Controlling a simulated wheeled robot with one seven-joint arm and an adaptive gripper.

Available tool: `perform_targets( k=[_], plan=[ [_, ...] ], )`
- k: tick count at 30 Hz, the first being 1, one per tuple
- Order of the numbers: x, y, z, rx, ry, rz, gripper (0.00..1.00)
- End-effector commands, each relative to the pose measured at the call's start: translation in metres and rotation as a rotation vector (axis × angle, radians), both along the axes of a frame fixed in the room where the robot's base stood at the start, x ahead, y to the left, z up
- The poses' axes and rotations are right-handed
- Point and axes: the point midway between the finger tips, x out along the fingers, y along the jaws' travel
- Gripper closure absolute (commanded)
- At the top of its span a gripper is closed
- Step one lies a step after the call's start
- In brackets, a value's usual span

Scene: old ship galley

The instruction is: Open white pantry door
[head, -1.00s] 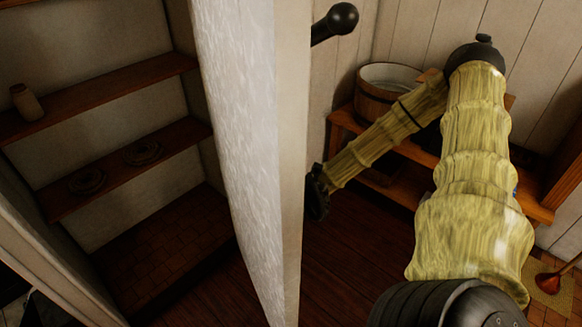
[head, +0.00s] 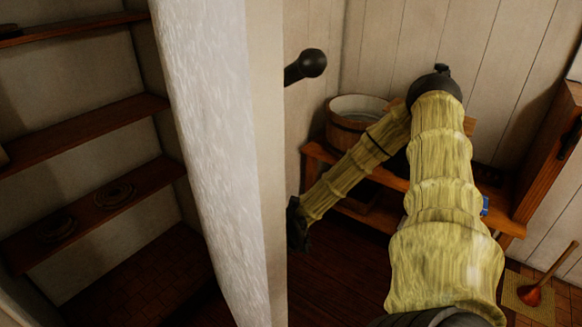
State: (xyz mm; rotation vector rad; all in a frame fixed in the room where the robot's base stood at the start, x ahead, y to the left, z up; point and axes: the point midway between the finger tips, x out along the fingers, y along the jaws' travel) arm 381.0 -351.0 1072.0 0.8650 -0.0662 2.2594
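The white pantry door (head: 215,150) stands open, seen nearly edge-on in the middle of the head view. A dark round knob (head: 308,66) sticks out from its right side near the top. The pantry (head: 75,175) shows open on the left. My gripper (head: 297,225) is low on the right side of the door, close to its edge. Its fingers are small, dark and partly hidden by the door, so I cannot tell whether they touch it or are open.
Pantry shelves (head: 80,135) hold several dark round items (head: 113,193). A wooden tub (head: 350,122) stands on a wooden bench (head: 395,218) behind my arm. A plunger (head: 535,292) stands on a mat at the lower right. Dark floor (head: 330,285) is bare between door and bench.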

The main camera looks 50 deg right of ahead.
Motion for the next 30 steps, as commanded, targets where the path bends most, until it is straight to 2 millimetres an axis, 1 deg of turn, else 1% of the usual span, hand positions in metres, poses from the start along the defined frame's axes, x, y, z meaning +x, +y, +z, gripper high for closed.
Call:
perform_targets(
  k=[6,19,30],
  plan=[
    [0.012,-0.013,-0.014,-0.001,0.001,0.0,0.65],
    [0.024,-0.028,-0.027,0.002,0.0,-0.003,0.65],
    [0.029,-0.029,-0.034,0.009,0.002,0.006,0.65]
  ],
)
